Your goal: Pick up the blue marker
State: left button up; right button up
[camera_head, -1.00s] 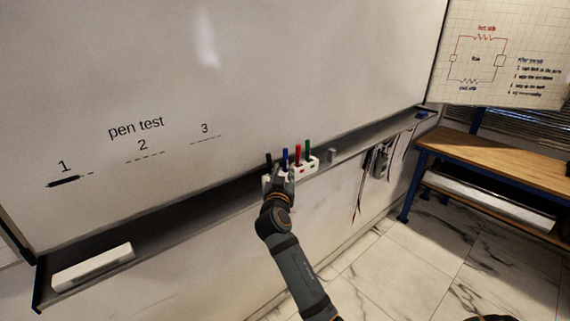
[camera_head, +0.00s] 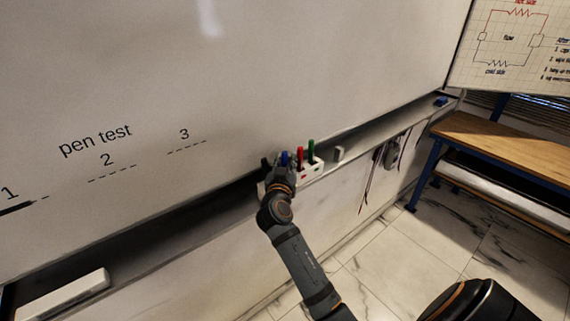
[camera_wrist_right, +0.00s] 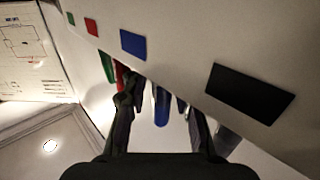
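The blue marker (camera_head: 284,158) stands upright in a white marker holder (camera_head: 314,170) on the whiteboard's tray, between a black marker (camera_head: 265,163) and a red one (camera_head: 300,156). My right gripper (camera_head: 283,176) is at the holder, in front of the blue marker, hiding its lower part. In the right wrist view the blue marker (camera_wrist_right: 161,105) shows between the two open fingers of my right gripper (camera_wrist_right: 160,112), with gaps at its sides. Contact is not visible. My left gripper is not in view.
A green marker (camera_head: 311,150) stands beside the red one. A small grey block (camera_head: 339,154) and a white eraser-like bar (camera_head: 65,296) lie along the tray (camera_head: 150,235). The whiteboard (camera_head: 300,70) rises behind. A wooden bench (camera_head: 500,145) stands at right.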

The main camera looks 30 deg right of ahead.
aim_at(284, 161)
jog(key=shift+s+a+r, duration=0.85)
jog(key=shift+s+a, duration=0.15)
jog(key=c, duration=0.5)
jog(key=shift+w+d+f, duration=0.15)
jog(key=shift+w+f, duration=0.05)
jog(key=shift+w, duration=0.05)
grip_shut()
jog(key=shift+w+d+f, duration=0.15)
jog(key=shift+d+f, duration=0.05)
jog(key=shift+a, duration=0.1)
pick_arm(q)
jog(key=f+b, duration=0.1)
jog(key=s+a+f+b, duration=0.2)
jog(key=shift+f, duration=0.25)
pick_arm(e)
notch_tip(284, 161, up, 18)
